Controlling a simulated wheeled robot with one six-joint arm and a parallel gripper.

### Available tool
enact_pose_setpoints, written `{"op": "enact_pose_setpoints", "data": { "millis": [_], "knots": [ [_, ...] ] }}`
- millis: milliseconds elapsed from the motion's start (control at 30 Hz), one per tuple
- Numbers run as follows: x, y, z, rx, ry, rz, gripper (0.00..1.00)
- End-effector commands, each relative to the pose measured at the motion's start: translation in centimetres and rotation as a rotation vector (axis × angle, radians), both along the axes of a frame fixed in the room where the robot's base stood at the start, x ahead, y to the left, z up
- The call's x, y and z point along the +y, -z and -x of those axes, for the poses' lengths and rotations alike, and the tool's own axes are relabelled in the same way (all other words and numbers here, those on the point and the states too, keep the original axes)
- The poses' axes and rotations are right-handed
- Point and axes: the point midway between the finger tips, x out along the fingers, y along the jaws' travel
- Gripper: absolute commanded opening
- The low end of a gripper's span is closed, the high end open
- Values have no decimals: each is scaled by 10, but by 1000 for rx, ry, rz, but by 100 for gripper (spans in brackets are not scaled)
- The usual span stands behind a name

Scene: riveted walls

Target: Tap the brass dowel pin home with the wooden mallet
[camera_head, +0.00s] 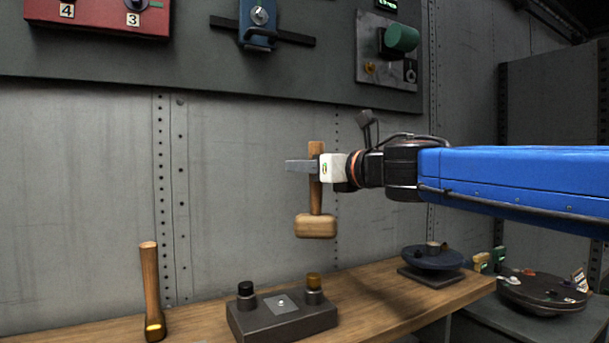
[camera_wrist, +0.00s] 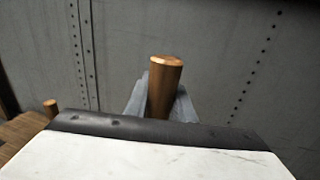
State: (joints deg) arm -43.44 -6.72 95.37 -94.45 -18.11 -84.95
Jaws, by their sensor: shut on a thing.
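My gripper (camera_head: 304,167) is shut on the handle of the wooden mallet (camera_head: 315,226). The mallet hangs upright with its pale barrel-shaped head down. The wrist view shows the handle's top end (camera_wrist: 165,80) between the grey fingers; the mallet head is hidden there. A dark block (camera_head: 282,318) stands on the bench. The brass dowel pin (camera_head: 313,281) appears to be the amber-topped piece standing up in the grey collar at the block's right. In the head view the mallet head is above this pin, with a clear gap between them. Their depth alignment is hard to tell.
A black-topped post (camera_head: 246,290) stands at the block's left. An upright wooden handle with a brass base (camera_head: 152,290) stands on the wooden bench (camera_head: 385,307) further left. A round dark-blue stand (camera_head: 432,259) is at right. A panel with controls (camera_head: 200,60) hangs above.

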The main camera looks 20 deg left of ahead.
Motion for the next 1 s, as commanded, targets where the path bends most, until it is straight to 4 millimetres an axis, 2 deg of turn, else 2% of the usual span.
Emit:
{"op": "enact_pose_setpoints", "data": {
  "millis": [200,567,1000],
  "knots": [
    [-4,-5,7,-7,-51,1,0],
    [-4,-5,8,-7,-54,1,0],
    [-4,25,8,-6,-54,2,0]
  ]
}}
